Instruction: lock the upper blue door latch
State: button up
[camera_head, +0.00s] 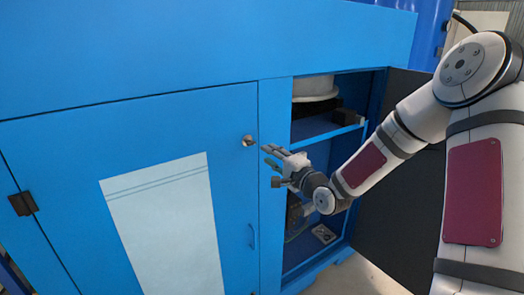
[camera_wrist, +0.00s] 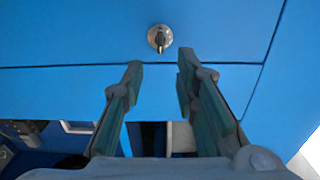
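The upper latch is a small round metal knob (camera_head: 248,141) near the upper right corner of the closed blue door (camera_head: 80,130). The same latch shows at the top centre of the wrist view (camera_wrist: 160,39), with a raised tab across its face. My gripper (camera_head: 270,166) is just right of the latch, in front of the frame post beside the open compartment. In the wrist view my gripper (camera_wrist: 160,68) has its two green fingers apart with nothing between them. The latch lies beyond the fingertips, roughly centred between them, and they appear not to touch it.
The compartment to the right is open, with a blue shelf (camera_head: 318,136) and a white round object (camera_head: 315,88) inside. Its dark door (camera_head: 398,190) stands open at the right, behind my arm. A pale sheet (camera_head: 166,225) covers part of the closed door.

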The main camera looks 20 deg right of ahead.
jog(key=shift+v, duration=1.3)
jog(key=s+a+r+n+g+h, duration=0.1)
jog(key=s+r+n+g+h, duration=0.1)
jog(key=s, duration=1)
jog(key=s+a+r+n+g+h, duration=0.1)
jog(key=s+r+n+g, duration=0.3)
jog(key=s+n, duration=0.3)
jog(key=s+a+r+n+g+h, duration=0.2)
jog(key=s+n+g, duration=0.3)
jog(key=s, duration=1.2)
jog(key=shift+s+r+n+g+h, duration=0.3)
jog(key=shift+s+r, duration=0.1)
jog(key=shift+r, duration=0.5)
